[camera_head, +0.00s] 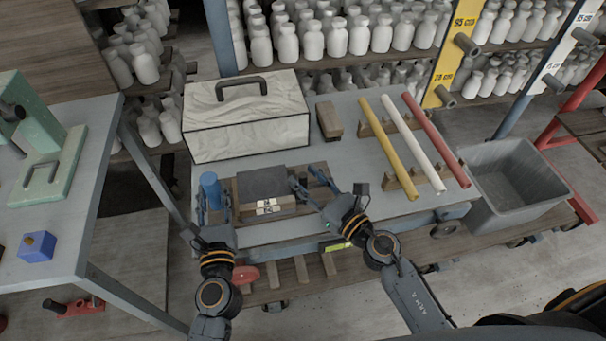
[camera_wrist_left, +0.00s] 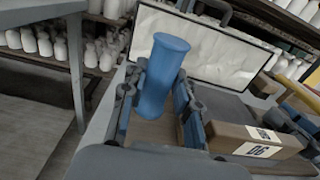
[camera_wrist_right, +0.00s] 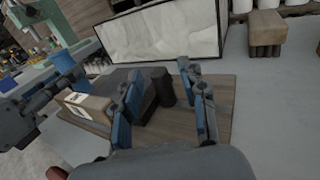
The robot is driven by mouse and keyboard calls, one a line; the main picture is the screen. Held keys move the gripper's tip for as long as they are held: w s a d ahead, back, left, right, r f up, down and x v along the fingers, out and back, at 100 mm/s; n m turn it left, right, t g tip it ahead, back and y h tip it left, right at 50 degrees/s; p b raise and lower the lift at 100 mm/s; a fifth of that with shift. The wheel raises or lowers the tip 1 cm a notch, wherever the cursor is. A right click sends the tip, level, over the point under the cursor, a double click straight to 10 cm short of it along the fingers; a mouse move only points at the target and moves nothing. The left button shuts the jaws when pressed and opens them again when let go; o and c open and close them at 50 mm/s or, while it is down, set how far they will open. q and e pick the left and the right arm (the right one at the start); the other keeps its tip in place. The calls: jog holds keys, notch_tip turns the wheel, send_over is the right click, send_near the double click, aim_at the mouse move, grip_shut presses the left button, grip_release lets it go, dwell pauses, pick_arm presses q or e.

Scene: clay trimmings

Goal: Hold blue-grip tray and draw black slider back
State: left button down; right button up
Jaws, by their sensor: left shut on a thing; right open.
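The tray is a brown wooden board (camera_wrist_right: 222,95) on the cart top, with an upright blue cylindrical grip (camera_head: 209,188) at its left end. My left gripper (camera_head: 214,203) is shut on the blue grip, with one finger on each side; the grip also shows in the left wrist view (camera_wrist_left: 163,72). The black slider (camera_wrist_right: 162,86) is a short upright dark post at the tray's right side. My right gripper (camera_wrist_right: 160,74) is open, its fingers on either side of the slider. I cannot tell whether they touch it. In the head view the right fingers partly hide the slider.
A dark grey block (camera_head: 262,183) and a labelled brown box (camera_head: 268,208) sit on the tray between my grippers. A pale handled case (camera_head: 245,122) stands behind. A brown block (camera_head: 329,120) and yellow, white and red rods (camera_head: 388,150) lie to the right. A grey bin (camera_head: 512,185) stands beyond.

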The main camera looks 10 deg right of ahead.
pick_arm(q)
jog(key=shift+s+f, duration=0.1)
jog(key=shift+f, duration=0.2)
pick_arm(e)
jog(key=shift+x, duration=0.8)
grip_shut()
jog(key=d, duration=0.4)
jog(key=shift+d, duration=0.15)
pick_arm(q)
jog(key=shift+a, duration=0.15)
pick_arm(e)
jog(key=shift+d, duration=0.15)
grip_release()
jog(key=shift+d, duration=0.15)
